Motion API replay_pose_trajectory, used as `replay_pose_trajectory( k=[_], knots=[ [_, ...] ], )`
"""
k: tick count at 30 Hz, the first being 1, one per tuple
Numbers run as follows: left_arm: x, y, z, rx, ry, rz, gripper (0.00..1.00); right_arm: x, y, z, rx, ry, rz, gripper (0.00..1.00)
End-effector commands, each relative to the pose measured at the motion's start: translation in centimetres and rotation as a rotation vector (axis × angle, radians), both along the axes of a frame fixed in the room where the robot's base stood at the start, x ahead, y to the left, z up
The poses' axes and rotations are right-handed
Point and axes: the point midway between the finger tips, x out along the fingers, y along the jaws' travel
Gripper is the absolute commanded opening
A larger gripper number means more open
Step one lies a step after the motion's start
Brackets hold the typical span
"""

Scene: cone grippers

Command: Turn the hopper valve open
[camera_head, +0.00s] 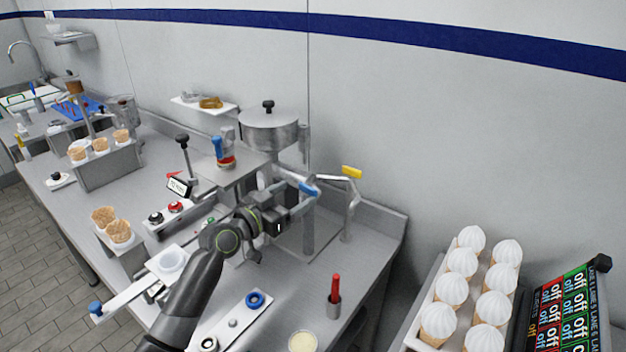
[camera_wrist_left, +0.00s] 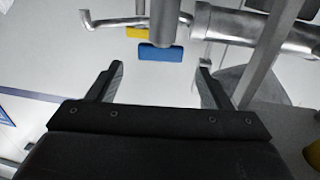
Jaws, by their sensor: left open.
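The hopper (camera_head: 270,132) is a round metal drum with a black knob, standing at the back of the bench. A blue handle (camera_head: 309,188) sits below and right of it, and a yellow handle (camera_head: 352,172) stands further right on a bent metal pipe. My left gripper (camera_head: 298,197) is open, close to the blue handle. In the left wrist view, the blue handle (camera_wrist_left: 160,53) is ahead of the gap between my open fingers (camera_wrist_left: 160,76), apart from them. The yellow handle (camera_wrist_left: 136,32) is partly hidden behind it. Which handle is the hopper valve is unclear.
A red-handled tool in a metal cup (camera_head: 333,296) stands near the front right. A tray of white-topped cones (camera_head: 437,295) is at the right. A wall shelf (camera_head: 203,104) and a cone stand (camera_head: 108,168) are left of the hopper. The wall is close behind.

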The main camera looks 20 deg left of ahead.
Motion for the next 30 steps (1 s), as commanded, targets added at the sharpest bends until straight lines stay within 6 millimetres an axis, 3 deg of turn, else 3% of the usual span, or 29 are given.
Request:
replay_pose_trajectory(
  k=[6,13,27,30],
  knots=[
    [3.4,-1.8,0.2,-0.004,0.0,-0.001,0.73,0.2,-0.3,0.9,-0.004,-0.004,0.002,0.36],
    [5.7,-2.9,0.1,-0.002,0.0,0.0,0.73,0.3,-0.3,1.2,-0.003,-0.005,0.002,0.36],
    [6.5,-3.3,0.0,0.0,-0.001,0.0,0.73,0.3,-0.3,1.3,-0.003,-0.006,0.002,0.36],
    [6.5,-3.3,0.0,0.0,-0.001,0.0,0.6,0.3,-0.3,1.3,-0.003,-0.006,0.002,0.36]
  ],
)
